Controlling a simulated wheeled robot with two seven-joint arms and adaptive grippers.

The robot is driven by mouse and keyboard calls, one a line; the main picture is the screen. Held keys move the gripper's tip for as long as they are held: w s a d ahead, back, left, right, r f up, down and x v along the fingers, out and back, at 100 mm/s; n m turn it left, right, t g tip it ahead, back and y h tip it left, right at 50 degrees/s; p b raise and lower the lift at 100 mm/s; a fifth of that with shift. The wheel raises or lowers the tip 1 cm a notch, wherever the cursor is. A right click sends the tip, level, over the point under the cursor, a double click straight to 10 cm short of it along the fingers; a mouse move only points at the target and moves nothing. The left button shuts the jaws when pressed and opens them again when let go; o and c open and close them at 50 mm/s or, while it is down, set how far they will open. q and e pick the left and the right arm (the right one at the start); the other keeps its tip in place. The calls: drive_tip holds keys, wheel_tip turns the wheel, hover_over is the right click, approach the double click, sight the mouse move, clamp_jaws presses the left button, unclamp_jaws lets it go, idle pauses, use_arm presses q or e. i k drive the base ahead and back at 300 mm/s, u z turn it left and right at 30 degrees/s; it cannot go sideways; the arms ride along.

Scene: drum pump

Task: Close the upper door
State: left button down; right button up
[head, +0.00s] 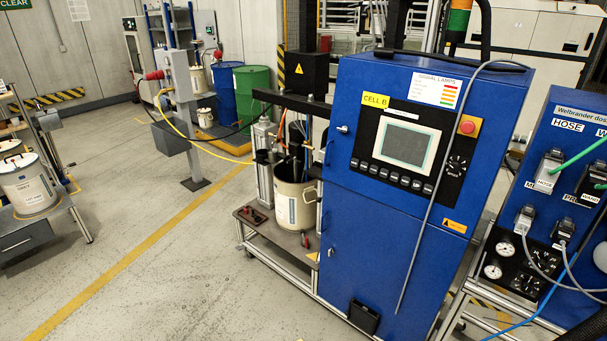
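The upper door (362,150) is the blue upper front of the cabinet marked CELL B. It carries a grey screen (406,146), a row of buttons and a red stop button (467,126) on yellow. A small silver handle (343,129) sits near its left edge. The door looks flush or nearly flush with the cabinet; I cannot tell whether it stands slightly ajar. The blue lower door (375,250) below it looks shut. Neither of my grippers can be made out.
A grey cable (430,215) hangs across the cabinet's front. A blue hose panel (570,165) with cables and gauges stands close on the right. A pail (295,205) stands on the pump platform to the left. The floor at left front is clear.

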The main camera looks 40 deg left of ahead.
sight(401, 120)
drive_tip(key=u, duration=1.1)
drive_tip(key=i, duration=1.45)
drive_tip(key=z, duration=0.95)
